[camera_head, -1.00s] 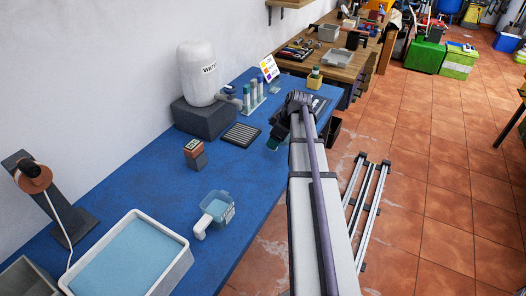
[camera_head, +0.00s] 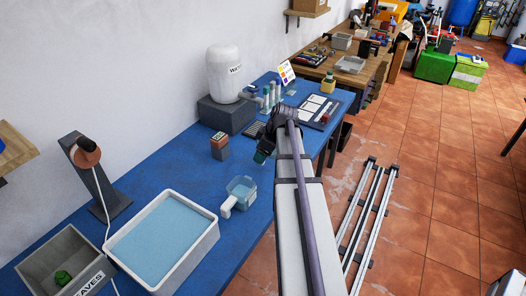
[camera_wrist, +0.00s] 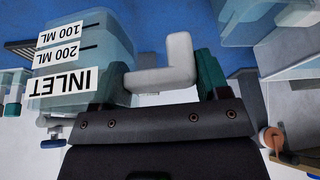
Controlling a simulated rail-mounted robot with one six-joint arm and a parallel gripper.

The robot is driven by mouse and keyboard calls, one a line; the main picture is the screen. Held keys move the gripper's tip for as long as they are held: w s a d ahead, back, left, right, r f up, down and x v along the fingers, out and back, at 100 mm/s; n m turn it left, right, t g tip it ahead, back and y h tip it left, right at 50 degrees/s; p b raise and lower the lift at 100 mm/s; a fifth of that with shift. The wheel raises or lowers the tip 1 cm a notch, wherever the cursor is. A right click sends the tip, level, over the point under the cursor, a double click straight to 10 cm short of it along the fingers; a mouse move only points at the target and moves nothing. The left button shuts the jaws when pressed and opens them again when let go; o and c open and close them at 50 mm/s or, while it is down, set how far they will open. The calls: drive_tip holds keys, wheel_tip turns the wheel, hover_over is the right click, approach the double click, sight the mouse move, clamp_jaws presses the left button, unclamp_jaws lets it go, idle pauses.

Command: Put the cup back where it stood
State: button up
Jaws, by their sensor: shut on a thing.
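The cup (camera_head: 242,187) is a translucent blue measuring cup with a white handle. In the head view it shows on or just above the blue table, right of the white tray. In the wrist view the cup (camera_wrist: 95,50) is large at the left, with upside-down INLET, 200 ML and 100 ML labels. Its white handle (camera_wrist: 178,62) lies between my gripper's green fingers (camera_wrist: 162,78). My gripper (camera_head: 261,156) is shut on the cup by this handle. In the head view it shows above and right of the cup, and the contact is not clear there.
The white-rimmed tray (camera_head: 211,236) of blue liquid lies near left, beside a grey LEAVES bin (camera_head: 40,257) and a lamp (camera_head: 88,155). A small orange-and-grey block (camera_head: 219,147) and a white water barrel (camera_head: 224,72) stand behind. The blue table (camera_head: 165,168) has clear space between.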

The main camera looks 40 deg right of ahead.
wheel_tip(320, 180, down, 7)
drive_tip(key=b, duration=0.6)
drive_tip(key=shift+r, duration=0.2)
drive_tip(key=shift+f+b, duration=0.7)
drive_tip(key=shift+f, duration=0.05)
drive_tip(key=o, duration=1.6)
drive_tip(key=p+v, duration=1)
drive_tip(key=shift+r, duration=0.4)
drive_tip(key=shift+s, duration=0.15)
